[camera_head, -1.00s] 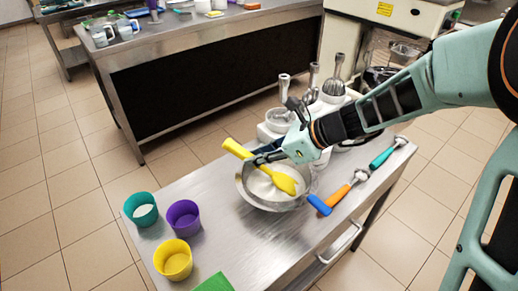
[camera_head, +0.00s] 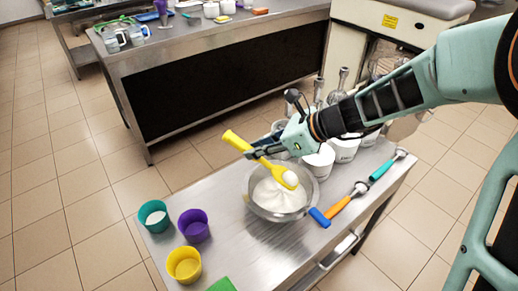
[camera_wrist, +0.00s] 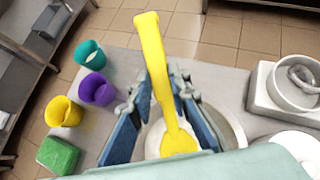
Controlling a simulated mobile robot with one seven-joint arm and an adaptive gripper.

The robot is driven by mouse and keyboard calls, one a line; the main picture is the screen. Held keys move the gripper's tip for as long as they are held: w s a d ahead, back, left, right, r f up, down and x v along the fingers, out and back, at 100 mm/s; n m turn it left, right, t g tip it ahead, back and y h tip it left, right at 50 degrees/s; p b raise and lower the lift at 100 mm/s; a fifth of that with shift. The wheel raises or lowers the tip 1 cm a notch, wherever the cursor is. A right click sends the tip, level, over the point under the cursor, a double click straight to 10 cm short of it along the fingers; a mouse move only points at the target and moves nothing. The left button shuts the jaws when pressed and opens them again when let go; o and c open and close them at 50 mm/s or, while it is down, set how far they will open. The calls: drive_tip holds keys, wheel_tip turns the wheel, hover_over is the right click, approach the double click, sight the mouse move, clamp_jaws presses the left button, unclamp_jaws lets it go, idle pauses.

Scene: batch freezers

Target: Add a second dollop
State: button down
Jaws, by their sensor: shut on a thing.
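My gripper (camera_head: 258,155) is shut on the handle of a yellow spatula (camera_head: 238,141) and holds it tilted over the metal bowl (camera_head: 248,198). A white dollop (camera_head: 291,178) sits on the spatula's lower end. White cream (camera_head: 278,198) lies in the bowl. The teal cup (camera_head: 153,205) has something white inside. The purple cup (camera_head: 194,215) and yellow cup (camera_head: 184,255) stand beside it. In the wrist view, the spatula (camera_wrist: 153,55) runs between the fingers of my gripper (camera_wrist: 163,88). Its lower end is partly hidden there.
Tools with blue (camera_head: 320,217), orange (camera_head: 340,208) and teal (camera_head: 381,169) handles lie right of the bowl. White machines (camera_head: 345,150) stand behind it. A green block (camera_wrist: 58,156) lies near the cups. A second metal counter (camera_head: 215,40) stands beyond.

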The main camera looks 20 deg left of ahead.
sight(243, 144)
drive_tip(key=shift+s+a+r+h+p, duration=0.15)
drive_tip(key=shift+a+h+p, duration=0.75)
drive_tip(key=shift+p, duration=2.6)
drive_tip(key=shift+w+a+r+h+p, duration=0.1)
drive_tip(key=shift+a+h+p, duration=0.8)
drive_tip(key=shift+p, duration=2.6)
drive_tip(key=shift+a+f+p, duration=0.1)
drive_tip(key=shift+f+p, duration=0.05)
drive_tip(key=shift+p, duration=0.5)
